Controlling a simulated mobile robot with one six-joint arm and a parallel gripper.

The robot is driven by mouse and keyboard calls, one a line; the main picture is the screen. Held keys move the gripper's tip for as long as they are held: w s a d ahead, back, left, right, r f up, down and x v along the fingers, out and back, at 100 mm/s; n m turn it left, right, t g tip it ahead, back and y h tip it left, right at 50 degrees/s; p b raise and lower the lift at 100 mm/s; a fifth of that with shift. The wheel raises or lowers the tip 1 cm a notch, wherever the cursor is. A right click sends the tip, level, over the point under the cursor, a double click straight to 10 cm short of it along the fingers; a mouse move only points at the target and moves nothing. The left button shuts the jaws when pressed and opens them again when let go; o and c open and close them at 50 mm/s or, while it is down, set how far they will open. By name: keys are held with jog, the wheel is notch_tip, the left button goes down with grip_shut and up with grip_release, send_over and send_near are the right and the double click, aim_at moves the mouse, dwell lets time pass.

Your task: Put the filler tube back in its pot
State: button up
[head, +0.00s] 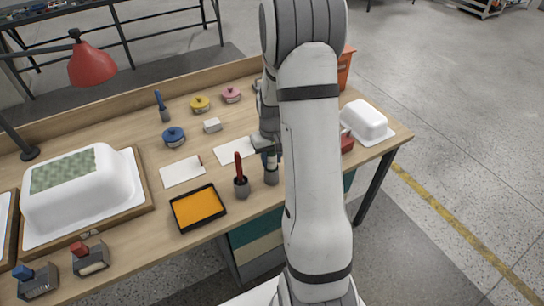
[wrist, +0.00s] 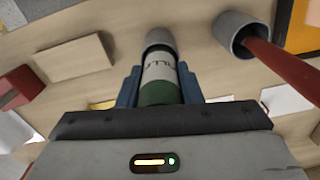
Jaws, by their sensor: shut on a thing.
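My gripper (wrist: 158,85) is shut on the filler tube (wrist: 157,92), which is green with a white lettered label, between its blue fingers. The tube's far end meets the mouth of a grey pot (wrist: 159,36) in the wrist view. I cannot tell how deep it sits in the pot. In the head view, my gripper (head: 269,147) is low over the bench, directly above that grey pot (head: 271,176). The tube is mostly hidden there by the gripper and arm.
A second grey pot (head: 241,187) with a red-handled tool (head: 238,167) stands close on the left. An orange tray (head: 198,207) lies near the front edge. A white tub shell (head: 78,188) is at left, and a smaller one (head: 364,119) is at right.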

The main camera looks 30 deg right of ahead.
jog(key=shift+f, duration=0.2)
jog(key=o, duration=1)
jog(key=shift+r, duration=0.1)
notch_tip(320, 180, up, 11)
jog(key=shift+f+b, duration=0.1)
jog(key=shift+b, duration=0.4)
jog(key=shift+r, duration=0.7)
jog(key=s+a+r+t, duration=0.1)
jog(key=s+a+r, duration=0.2)
jog(key=s, duration=0.3)
jog(key=s+a+r+n+t, duration=0.1)
jog(key=s+a+r, duration=0.1)
jog(key=s+a, duration=0.4)
jog(key=s+a+r+t, duration=0.1)
jog(key=s+a+r, duration=0.2)
jog(key=s+a, duration=0.2)
jog(key=shift+s+r, duration=0.2)
jog(key=shift+s, duration=0.5)
jog(key=shift+s+r, duration=0.15)
jog(key=shift+s, duration=0.5)
